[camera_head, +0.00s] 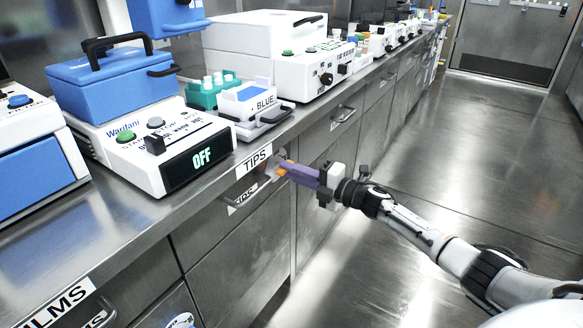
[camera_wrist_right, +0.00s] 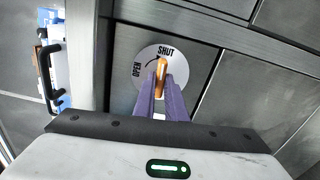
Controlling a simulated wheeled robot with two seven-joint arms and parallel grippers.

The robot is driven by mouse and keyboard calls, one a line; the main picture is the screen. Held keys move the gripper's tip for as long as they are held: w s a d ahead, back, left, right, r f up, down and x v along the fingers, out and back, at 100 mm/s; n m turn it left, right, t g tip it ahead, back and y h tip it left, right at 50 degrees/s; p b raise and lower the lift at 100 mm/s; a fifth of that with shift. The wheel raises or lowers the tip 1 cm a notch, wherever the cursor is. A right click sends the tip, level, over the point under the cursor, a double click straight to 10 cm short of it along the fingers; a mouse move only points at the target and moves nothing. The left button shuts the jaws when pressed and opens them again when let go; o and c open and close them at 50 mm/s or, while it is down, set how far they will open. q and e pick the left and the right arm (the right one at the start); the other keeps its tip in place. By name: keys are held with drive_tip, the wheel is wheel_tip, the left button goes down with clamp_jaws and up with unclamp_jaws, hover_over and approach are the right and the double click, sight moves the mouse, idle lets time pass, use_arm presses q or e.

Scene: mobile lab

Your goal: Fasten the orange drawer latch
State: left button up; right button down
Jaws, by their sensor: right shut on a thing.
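The orange latch (camera_wrist_right: 162,66) stands upright in the right wrist view on a round white plate marked OPEN and SHUT (camera_wrist_right: 147,56). Its upper end is close to the word SHUT, and OPEN is at the left of the plate. In the head view the latch (camera_head: 281,171) is mostly hidden by my gripper, on the front of the cabinet just below the TIPS label. My right gripper (camera_wrist_right: 163,84) has purple fingers shut on the latch; it also shows in the head view (camera_head: 286,168). My left gripper is not in view.
The TIPS drawer (camera_head: 222,235) is beside the latch and looks closed. The floor (camera_head: 465,130) on the right is clear.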

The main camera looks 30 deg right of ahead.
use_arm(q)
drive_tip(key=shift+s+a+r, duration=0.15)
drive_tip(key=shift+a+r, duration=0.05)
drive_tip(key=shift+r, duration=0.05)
use_arm(e)
drive_tip(key=shift+m, duration=0.7)
drive_tip(key=c, duration=1.8)
unclamp_jaws()
use_arm(q)
drive_tip(key=p, duration=0.2)
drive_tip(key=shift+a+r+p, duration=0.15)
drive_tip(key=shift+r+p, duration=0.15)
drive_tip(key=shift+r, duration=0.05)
use_arm(e)
drive_tip(key=v, duration=1)
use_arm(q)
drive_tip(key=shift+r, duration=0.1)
use_arm(e)
drive_tip(key=shift+s, duration=0.1)
